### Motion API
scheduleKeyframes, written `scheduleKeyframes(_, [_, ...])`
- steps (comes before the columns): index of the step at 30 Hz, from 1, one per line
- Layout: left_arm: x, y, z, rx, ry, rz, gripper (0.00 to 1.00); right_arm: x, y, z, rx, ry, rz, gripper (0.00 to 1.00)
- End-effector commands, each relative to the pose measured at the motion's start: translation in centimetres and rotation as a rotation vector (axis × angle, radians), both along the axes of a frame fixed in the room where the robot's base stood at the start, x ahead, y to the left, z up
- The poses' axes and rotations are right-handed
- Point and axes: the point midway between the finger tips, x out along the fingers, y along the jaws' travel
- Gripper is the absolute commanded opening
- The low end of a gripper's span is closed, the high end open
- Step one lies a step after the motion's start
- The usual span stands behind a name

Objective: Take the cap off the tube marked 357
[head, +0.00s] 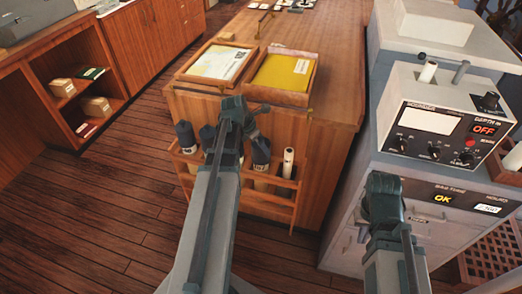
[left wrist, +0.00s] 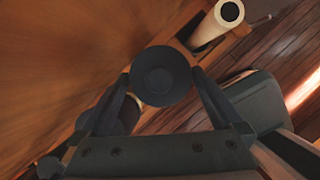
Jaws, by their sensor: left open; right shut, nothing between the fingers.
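Several tubes with dark caps stand in a wooden rack (head: 294,185) on the end of the chart table. Dark-capped tubes show left of my left arm (head: 187,137) and right of it (head: 261,153). No number, including 357, can be read. In the left wrist view a round dark cap (left wrist: 162,80), seen end-on, lies between the fingers of my left gripper (left wrist: 163,88). The fingers are open on either side of it; I cannot tell whether they touch. In the head view my left wrist hides part of the rack. My right gripper (head: 383,203) is shut and empty before the grey console.
A pale rolled tube (head: 288,162) stands at the rack's right end and shows in the left wrist view (left wrist: 217,25). Two trays (head: 214,64) (head: 281,75) lie on the chart table (head: 335,60). A grey instrument console (head: 445,115) stands right. Floor left is clear.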

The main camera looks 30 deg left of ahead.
Motion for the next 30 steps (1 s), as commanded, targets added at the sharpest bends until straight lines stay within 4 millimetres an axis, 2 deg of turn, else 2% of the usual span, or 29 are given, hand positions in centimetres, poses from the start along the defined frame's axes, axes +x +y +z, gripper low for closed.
scheduleKeyframes(1, [0.3, -0.1, -1.3, 0.0, 0.0, -0.001, 1.0, 0.0, 0.0, -1.2, 0.0, 0.0, 0.0, 0.0])
scheduleKeyframes(6, [1.0, -0.5, -3.2, 0.0, 0.0, 0.0, 1.0, 0.0, 0.0, -3.2, 0.0, 0.0, 0.0, 0.0])
scheduleKeyframes(16, [1.2, -0.6, -3.4, 0.0, 0.0, 0.001, 1.0, 0.0, 0.0, -3.4, 0.0, 0.0, 0.0, 0.0])
scheduleKeyframes(27, [1.2, -0.6, -3.4, 0.0, 0.0, 0.0, 0.33, 0.0, 0.0, -3.4, 0.0, 0.0, 0.0, 0.0])
scheduleKeyframes(28, [1.2, -0.6, -3.4, 0.0, 0.0, 0.0, 0.3, 0.0, 0.0, -3.4, 0.0, 0.0, 0.0, 0.0])
scheduleKeyframes(30, [1.2, -0.6, -3.4, 0.0, 0.0, 0.0, 0.3, 0.0, 0.0, -3.4, 0.0, 0.0, 0.0, 0.0])
